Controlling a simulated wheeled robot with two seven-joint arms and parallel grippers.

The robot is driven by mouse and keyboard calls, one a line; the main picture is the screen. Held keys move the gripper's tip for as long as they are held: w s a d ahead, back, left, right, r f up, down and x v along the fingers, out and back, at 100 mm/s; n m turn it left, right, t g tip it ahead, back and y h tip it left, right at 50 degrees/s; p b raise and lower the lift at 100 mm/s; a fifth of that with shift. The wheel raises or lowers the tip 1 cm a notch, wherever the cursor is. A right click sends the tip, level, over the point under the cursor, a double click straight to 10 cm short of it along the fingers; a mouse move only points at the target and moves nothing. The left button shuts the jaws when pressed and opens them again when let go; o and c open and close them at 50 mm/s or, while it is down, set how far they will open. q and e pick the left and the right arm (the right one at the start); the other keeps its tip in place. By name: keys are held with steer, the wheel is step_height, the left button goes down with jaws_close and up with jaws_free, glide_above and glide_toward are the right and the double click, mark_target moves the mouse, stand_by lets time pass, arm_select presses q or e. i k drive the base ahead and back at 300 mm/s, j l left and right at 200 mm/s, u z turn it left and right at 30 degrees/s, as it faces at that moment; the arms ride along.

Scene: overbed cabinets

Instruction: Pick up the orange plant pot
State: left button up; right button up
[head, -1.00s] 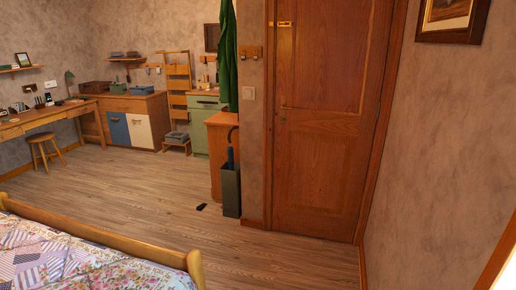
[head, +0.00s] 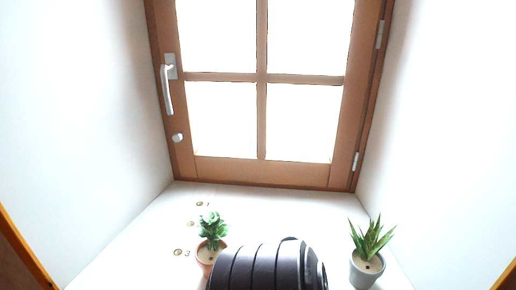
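The orange plant pot (head: 206,256) is a small terracotta-coloured pot with a leafy green plant (head: 213,228) in it. It stands upright on the white window sill (head: 270,210), left of the middle near the bottom of the head view. Its lower right part is hidden behind a dark ribbed rounded form. Neither of my grippers is in view, so I cannot tell whether they are open or shut.
A grey pot (head: 364,274) with a spiky plant stands at the right. The dark ribbed form (head: 262,268) fills the bottom middle; I cannot tell if it is mine. A wooden-framed window (head: 262,76) is behind, with white walls either side. Small round discs (head: 178,252) lie at left.

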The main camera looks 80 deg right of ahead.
mark_target(213, 228)
steer(key=z, duration=2)
